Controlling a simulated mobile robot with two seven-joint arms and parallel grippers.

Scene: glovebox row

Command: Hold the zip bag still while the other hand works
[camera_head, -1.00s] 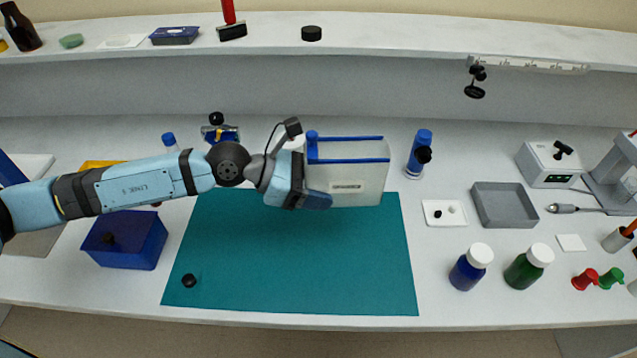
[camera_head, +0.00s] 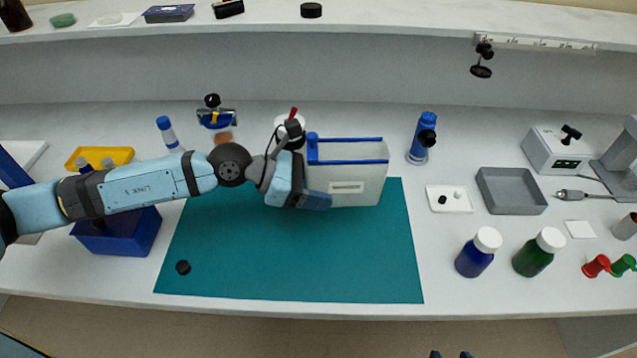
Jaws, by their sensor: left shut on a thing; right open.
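The zip bag (camera_head: 350,175) is a pale, box-shaped pouch with blue strips along its top and a small label on its front. It is upright over the back edge of the teal mat (camera_head: 290,260). My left gripper (camera_head: 318,201) is shut on the bag's lower left side. Its fingers hide that corner, and I cannot tell whether the bag's base touches the mat. Of my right gripper (camera_head: 450,355), only two dark fingertips show at the bottom edge. They are apart and empty, well in front of the bag.
A blue box (camera_head: 120,235) stands left of the mat, and a black cap (camera_head: 183,267) lies on it. At the right are a blue bottle (camera_head: 478,252), a green bottle (camera_head: 538,252) and a grey tray (camera_head: 511,191). The mat's front is largely clear.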

